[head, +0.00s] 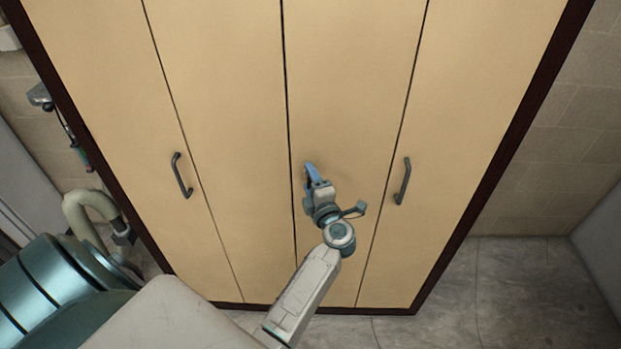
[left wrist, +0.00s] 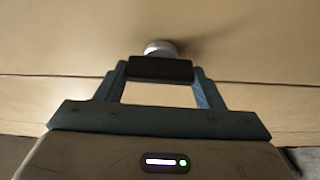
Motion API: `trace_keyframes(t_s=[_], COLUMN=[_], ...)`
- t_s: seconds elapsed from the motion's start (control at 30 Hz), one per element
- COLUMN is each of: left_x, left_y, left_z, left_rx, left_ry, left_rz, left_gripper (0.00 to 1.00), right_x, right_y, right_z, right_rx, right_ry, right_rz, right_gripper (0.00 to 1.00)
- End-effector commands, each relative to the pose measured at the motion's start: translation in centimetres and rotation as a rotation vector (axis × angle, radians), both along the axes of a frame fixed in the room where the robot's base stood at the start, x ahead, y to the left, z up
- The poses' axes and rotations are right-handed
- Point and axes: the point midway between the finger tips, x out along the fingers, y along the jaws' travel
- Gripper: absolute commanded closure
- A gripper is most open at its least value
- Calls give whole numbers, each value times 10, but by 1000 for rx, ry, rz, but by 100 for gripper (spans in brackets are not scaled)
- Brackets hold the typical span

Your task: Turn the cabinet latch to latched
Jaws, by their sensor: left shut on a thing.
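The cabinet latch shows in the left wrist view as a dark bar (left wrist: 160,69) on a round silver base (left wrist: 160,47) against the tan door. The bar lies about parallel to the door seam. My left gripper (head: 311,178) is at the cabinet front (head: 235,100), just right of the middle seam in the head view. In the left wrist view its two blue-grey fingers (left wrist: 160,80) are shut on the bar, one at each end. The gripper hides the latch in the head view. My right gripper is not in view.
Dark bar handles stand on the doors to the left (head: 182,175) and right (head: 403,181) of my left gripper. The cabinet has a dark brown frame (head: 500,165). Grey floor (head: 500,285) lies clear at the lower right.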

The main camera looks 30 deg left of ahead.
Motion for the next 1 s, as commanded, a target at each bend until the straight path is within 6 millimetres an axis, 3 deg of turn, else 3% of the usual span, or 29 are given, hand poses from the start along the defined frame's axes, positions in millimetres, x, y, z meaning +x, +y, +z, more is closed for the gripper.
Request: trace_keyframes(t_s=[0.73, 0.77, 0.83, 1.0], left_x=[0, 0, 0, 0], left_y=[0, 0, 0, 0], left_z=[-2, -2, -1, -1], left_rx=[-72, -72, -72, -70], left_ry=[-42, -42, -42, -42], left_rz=[0, 0, 0, 0], left_gripper=[61, 32, 19, 16], right_x=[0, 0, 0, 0], right_y=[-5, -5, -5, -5], right_z=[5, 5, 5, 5], right_rx=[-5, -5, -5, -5], right_ry=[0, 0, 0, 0], right_rz=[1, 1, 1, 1], right_gripper=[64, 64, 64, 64])
